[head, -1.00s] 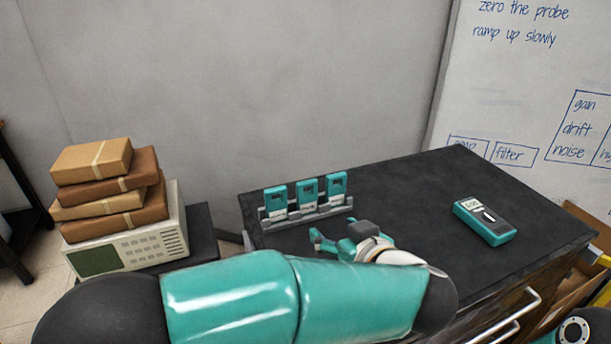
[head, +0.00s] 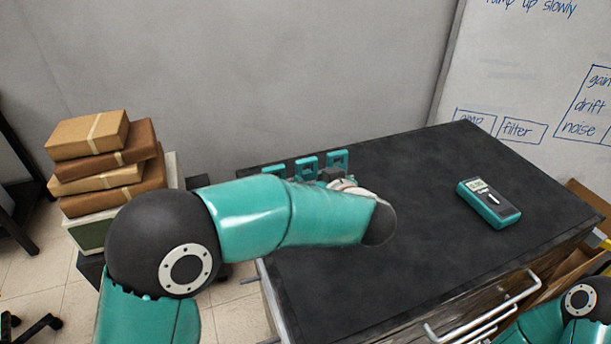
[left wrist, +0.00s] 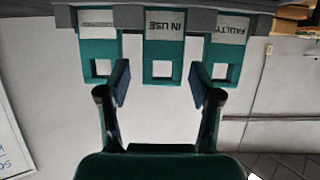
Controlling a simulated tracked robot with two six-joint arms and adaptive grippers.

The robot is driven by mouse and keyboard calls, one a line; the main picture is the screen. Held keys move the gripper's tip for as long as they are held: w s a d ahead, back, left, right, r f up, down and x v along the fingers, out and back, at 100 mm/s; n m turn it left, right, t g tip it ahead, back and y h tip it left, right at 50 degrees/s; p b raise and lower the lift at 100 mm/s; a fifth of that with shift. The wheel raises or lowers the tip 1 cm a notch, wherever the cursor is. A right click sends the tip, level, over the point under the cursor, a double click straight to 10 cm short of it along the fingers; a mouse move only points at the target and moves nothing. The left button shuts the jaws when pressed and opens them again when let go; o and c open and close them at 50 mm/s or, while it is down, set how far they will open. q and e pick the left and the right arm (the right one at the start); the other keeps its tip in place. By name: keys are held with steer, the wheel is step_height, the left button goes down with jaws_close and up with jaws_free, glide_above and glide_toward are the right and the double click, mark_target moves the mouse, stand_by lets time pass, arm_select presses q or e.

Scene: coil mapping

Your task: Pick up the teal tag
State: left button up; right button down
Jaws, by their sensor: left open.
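Three teal tags stand in a row in a grey rack (left wrist: 160,18) at the back left of the black cabinet top. In the left wrist view they hang upside down: the middle tag (left wrist: 163,48) reads "IN USE", another tag (left wrist: 226,50) reads "FAULTY", and the third tag (left wrist: 98,50) has a label I cannot read. In the head view, their tops (head: 307,163) show above my left arm. My left gripper (left wrist: 161,82) is open, with its fingertips on either side of the middle tag's holed end. The head view hides its fingers. My right gripper is out of view.
A teal and black meter (head: 489,204) lies on the right of the cabinet top (head: 420,170). Brown boxes (head: 105,165) are stacked on an instrument at the left. A whiteboard (head: 530,70) is behind. The middle of the top is clear.

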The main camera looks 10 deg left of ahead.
mark_target(308, 173)
arm_select(q)
steer(key=shift+p+x, duration=0.65)
steer(key=shift+x, duration=2)
steer(key=shift+s+a, duration=0.1)
steer(key=shift+a, duration=0.05)
steer(key=shift+c, duration=0.3)
steer(key=c, duration=0.7)
steer(key=shift+o, duration=0.2)
steer(key=shift+r, duration=0.2)
